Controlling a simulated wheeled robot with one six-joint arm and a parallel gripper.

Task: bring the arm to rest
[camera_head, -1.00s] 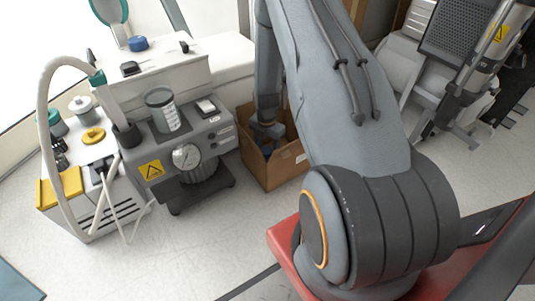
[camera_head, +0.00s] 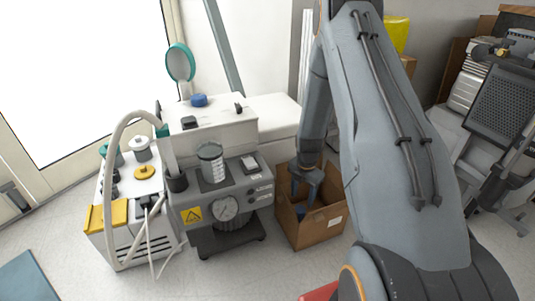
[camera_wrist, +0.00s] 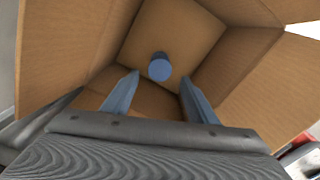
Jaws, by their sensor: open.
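My gripper (camera_wrist: 160,95) is open over the cardboard box (camera_wrist: 195,60), its two blue-grey fingers apart with nothing between them. In the wrist view a small blue round object (camera_wrist: 160,67) lies on the bottom of the box, beyond the fingertips. In the head view my arm hangs down at the box, and my gripper (camera_head: 303,190) is at the box's opening. The cardboard box (camera_head: 320,233) stands on the floor to the right of the compressor.
The grey compressor (camera_head: 224,190) with its gauge stands left of the box. A white unit (camera_head: 135,190) with a hose is further left. A grey machine (camera_head: 500,110) leans at the right.

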